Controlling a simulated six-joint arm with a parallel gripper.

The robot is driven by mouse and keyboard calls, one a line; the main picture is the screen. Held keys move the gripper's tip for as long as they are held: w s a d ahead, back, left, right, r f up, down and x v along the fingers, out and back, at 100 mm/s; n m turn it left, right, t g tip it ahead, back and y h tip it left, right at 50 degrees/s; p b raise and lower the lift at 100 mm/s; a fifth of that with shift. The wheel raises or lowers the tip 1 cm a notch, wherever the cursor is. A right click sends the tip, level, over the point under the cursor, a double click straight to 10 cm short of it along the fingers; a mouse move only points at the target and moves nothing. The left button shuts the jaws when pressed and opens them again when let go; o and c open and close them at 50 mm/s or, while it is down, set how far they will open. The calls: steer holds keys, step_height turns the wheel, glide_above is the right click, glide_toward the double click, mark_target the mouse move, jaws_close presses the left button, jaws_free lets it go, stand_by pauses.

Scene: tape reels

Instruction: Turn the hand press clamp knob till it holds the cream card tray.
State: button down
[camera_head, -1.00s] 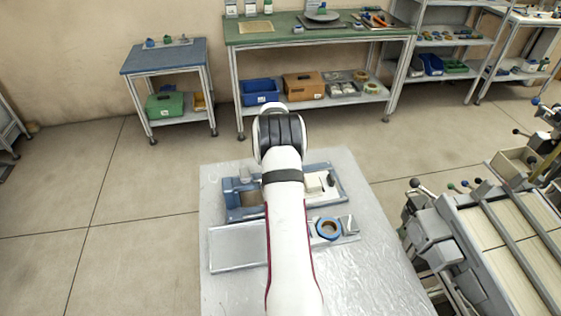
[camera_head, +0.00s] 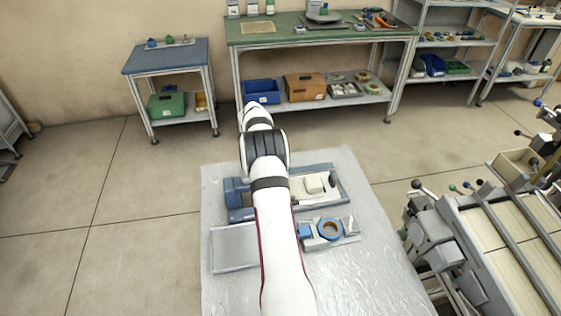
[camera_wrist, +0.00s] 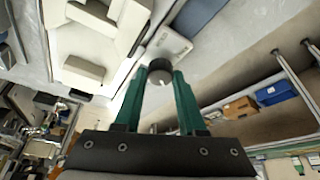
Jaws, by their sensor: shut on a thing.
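My gripper (camera_wrist: 160,80) has green fingers closed on the dark round clamp knob (camera_wrist: 160,70) in the wrist view. A pale grey plate shows just behind the knob. In the head view my arm hides the gripper and the knob. The cream card tray (camera_wrist: 120,30) lies left of the fingers in the wrist view, with a cream block beside it. In the head view its cream part (camera_head: 313,184) shows right of my arm on the blue-grey press base (camera_head: 237,214). I cannot tell whether the clamp touches the tray.
A blue tape reel (camera_head: 329,229) lies on a small plate at the front right of the silvery table (camera_head: 350,280). A shallow grey tray (camera_head: 234,248) lies at the front left. A slanted machine (camera_head: 480,240) stands right of the table. Green and blue benches stand at the back.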

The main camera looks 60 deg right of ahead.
stand_by(0.4)
steer(key=shift+c, duration=2.4)
jaws_free()
steer(key=v, duration=1.5)
steer(key=shift+r, duration=0.4)
steer(key=shift+w+a, duration=0.1)
steer(key=shift+w, duration=0.05)
